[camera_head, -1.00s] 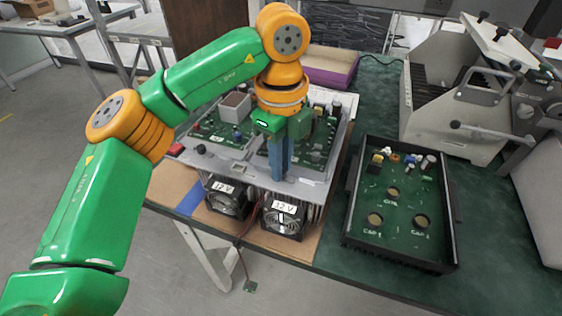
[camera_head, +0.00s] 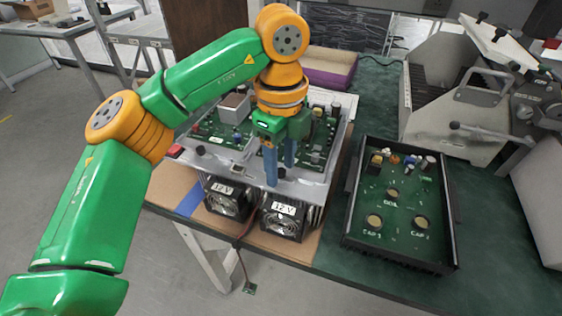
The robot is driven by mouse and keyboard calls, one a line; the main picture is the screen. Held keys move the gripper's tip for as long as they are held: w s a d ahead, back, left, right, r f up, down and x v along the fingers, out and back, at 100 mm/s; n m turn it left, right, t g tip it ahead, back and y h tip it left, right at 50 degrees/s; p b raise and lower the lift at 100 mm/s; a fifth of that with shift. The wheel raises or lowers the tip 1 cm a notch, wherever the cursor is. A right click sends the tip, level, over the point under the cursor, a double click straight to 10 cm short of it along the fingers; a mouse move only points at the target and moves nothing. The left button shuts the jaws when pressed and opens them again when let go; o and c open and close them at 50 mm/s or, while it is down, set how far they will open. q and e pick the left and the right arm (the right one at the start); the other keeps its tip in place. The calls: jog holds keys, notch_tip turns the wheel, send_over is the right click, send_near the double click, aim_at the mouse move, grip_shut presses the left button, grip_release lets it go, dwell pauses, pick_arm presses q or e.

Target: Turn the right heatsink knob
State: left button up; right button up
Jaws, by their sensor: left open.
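The heatsink unit (camera_head: 235,172) is a silver plate with green circuit boards on top and two fans on its front. A black knob (camera_head: 200,150) stands at the left of its front edge. The right heatsink knob (camera_head: 282,174) is a small dark shape at the front edge, partly hidden by my gripper. My left gripper (camera_head: 280,175) points down over the right part of the plate. Its two blue fingers are apart, one on each side of the right knob in this view. I cannot tell whether they touch it. My right gripper is not in view.
A black open case (camera_head: 348,215) with a green board stands to the right on the green table (camera_head: 490,245). A purple-sided box (camera_head: 330,75) is behind the unit. A large grey machine (camera_head: 440,125) stands at the back right.

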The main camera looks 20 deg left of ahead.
aim_at(281, 170)
pick_arm(q)
notch_tip(281, 170, up, 7)
jog(key=shift+r+p, duration=0.1)
jog(key=shift+p, duration=1.1)
